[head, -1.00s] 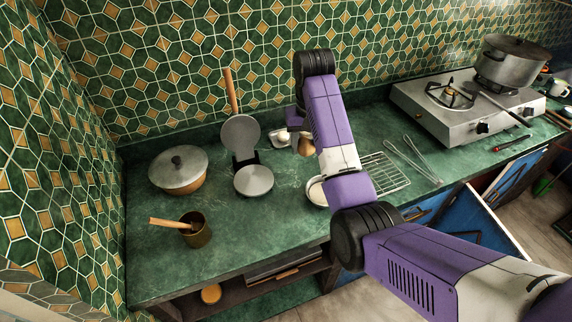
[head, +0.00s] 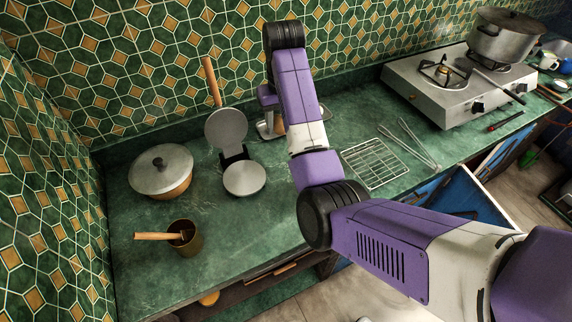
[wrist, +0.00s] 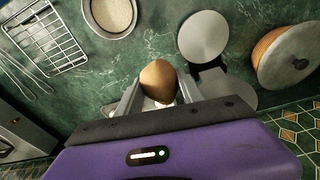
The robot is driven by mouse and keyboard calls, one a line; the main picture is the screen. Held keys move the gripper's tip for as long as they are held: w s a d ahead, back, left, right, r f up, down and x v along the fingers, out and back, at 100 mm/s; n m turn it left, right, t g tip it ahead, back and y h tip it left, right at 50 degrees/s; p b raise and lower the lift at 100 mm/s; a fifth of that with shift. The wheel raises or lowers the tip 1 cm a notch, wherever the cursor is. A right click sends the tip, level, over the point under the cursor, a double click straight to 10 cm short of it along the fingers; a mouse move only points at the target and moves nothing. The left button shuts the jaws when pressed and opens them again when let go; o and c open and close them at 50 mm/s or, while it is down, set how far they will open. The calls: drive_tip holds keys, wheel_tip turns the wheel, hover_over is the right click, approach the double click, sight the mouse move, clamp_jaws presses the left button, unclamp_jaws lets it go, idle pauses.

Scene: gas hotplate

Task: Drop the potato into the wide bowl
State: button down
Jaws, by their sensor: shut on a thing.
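The brown potato (wrist: 158,82) is between the two fingers of my gripper (wrist: 157,92) in the wrist view, and the gripper is shut on it. A round bowl (wrist: 110,36) with a metal rim and a pale beige inside stands on the counter at the top of the wrist view, up and left of the potato and apart from it. It is probably the wide bowl. In the head view my arm hides this bowl. My gripper (head: 270,122) shows only partly there, behind the arm, and the potato is not clear.
A lidded pot (head: 161,172), an open round press with a wooden handle (head: 243,178) and a brown cup (head: 186,237) stand left of my arm. A wire rack (head: 374,164), tongs (head: 410,145) and a gas hotplate (head: 440,90) are to the right.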

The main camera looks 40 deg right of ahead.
drive_tip(key=b, duration=0.4)
hover_over(281, 173)
drive_tip(key=f, duration=1.4)
drive_tip(key=shift+s+f, duration=0.2)
drive_tip(key=shift+f+p, duration=0.3)
drive_tip(key=shift+f, duration=2.2)
drive_tip(key=shift+f, duration=0.1)
drive_tip(key=c, duration=0.7)
unclamp_jaws()
drive_tip(key=shift+c, duration=0.2)
